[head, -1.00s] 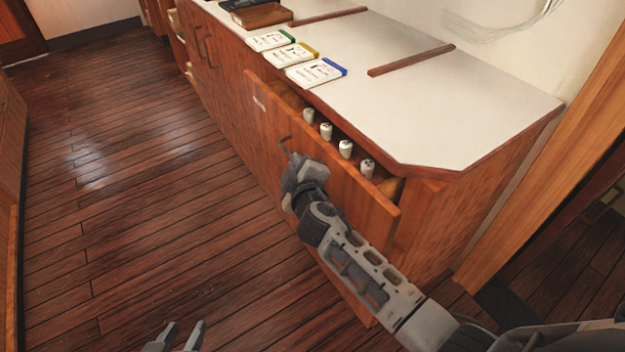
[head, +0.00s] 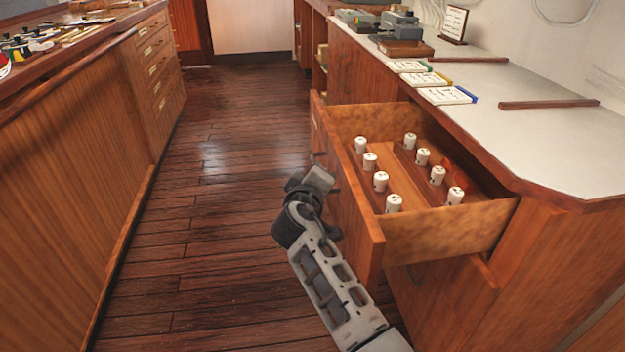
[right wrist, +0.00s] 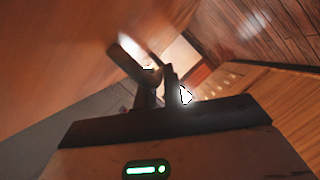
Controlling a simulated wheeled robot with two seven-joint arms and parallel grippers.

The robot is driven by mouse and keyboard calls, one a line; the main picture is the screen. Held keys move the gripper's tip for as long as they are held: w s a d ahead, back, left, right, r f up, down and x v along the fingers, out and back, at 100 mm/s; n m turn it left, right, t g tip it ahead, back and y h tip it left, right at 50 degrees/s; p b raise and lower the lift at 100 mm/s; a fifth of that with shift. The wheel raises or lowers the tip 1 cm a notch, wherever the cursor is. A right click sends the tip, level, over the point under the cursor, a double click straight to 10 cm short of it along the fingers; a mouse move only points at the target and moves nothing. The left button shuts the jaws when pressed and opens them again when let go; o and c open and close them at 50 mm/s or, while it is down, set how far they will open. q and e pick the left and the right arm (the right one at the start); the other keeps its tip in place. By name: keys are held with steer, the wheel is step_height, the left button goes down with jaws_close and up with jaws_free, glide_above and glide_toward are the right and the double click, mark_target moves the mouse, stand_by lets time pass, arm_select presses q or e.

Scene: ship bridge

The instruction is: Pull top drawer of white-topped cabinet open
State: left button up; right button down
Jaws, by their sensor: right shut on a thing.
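The white-topped cabinet (head: 535,125) stands on the right in the head view. Its top drawer (head: 352,195) is pulled well out, showing two rows of small white cylinders (head: 381,181) inside. My right gripper (head: 322,178) is at the outer face of the drawer front. In the right wrist view its fingers (right wrist: 155,80) are close together against the reddish-brown wooden front. It is shut on the drawer handle, which is mostly hidden by the gripper. My left gripper is out of view.
Booklets (head: 447,95) and a wooden strip (head: 548,104) lie on the white top. A long wooden counter (head: 85,150) with drawers runs along the left. The plank floor (head: 225,150) between is clear.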

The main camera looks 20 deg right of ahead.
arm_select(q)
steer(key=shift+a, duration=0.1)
arm_select(e)
steer(key=shift+a+f, duration=0.1)
steer(key=shift+a, duration=0.15)
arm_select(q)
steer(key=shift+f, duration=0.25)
arm_select(e)
steer(key=c, duration=1.5)
jaws_free()
